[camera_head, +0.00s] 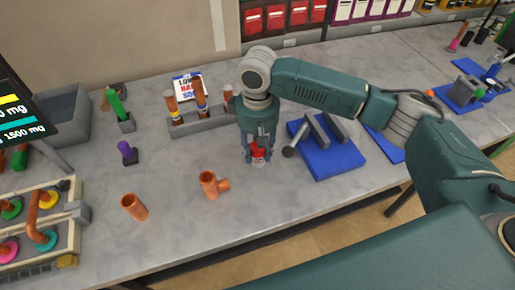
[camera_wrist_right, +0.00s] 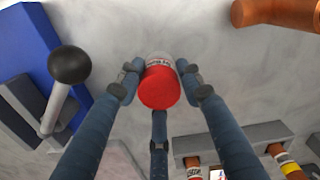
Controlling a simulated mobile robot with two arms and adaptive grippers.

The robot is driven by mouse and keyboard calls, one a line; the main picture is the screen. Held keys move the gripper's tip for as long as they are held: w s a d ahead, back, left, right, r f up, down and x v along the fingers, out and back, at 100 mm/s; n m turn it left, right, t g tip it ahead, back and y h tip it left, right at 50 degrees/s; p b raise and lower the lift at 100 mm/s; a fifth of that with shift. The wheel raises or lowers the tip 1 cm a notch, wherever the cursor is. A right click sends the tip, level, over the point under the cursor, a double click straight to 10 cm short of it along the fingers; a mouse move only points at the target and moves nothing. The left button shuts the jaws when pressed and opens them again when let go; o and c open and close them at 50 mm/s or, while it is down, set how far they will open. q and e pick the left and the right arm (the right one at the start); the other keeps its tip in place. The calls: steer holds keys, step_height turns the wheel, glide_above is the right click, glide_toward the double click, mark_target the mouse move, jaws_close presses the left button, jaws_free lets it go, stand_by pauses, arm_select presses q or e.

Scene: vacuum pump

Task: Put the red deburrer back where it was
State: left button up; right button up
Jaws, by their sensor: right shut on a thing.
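The red deburrer (camera_head: 259,153) is a short red cylinder with a whitish, lettered part. My right gripper (camera_head: 258,148) points down over the table and its fingers are closed around the deburrer. In the right wrist view the deburrer (camera_wrist_right: 160,88) sits between the fingertips of the gripper (camera_wrist_right: 158,80), red end towards the camera. It is at or just above the table; I cannot tell whether it touches. My left gripper is not in view.
A grey rack (camera_head: 203,121) with several brown-handled tools stands behind the gripper. A blue vise base (camera_head: 330,162) with a ball-ended handle is close on the right. A copper tee (camera_head: 212,185) and a copper pipe (camera_head: 134,207) stand left. Bare table lies between them.

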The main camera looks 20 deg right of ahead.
steer(key=o, duration=1.1)
steer(key=shift+c, duration=0.2)
steer(key=shift+o, duration=0.9)
step_height(320, 180, up, 11)
steer(key=shift+b, duration=1.2)
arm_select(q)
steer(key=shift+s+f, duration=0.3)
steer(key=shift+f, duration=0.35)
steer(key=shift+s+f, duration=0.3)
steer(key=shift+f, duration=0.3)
arm_select(e)
steer(key=shift+r, duration=0.65)
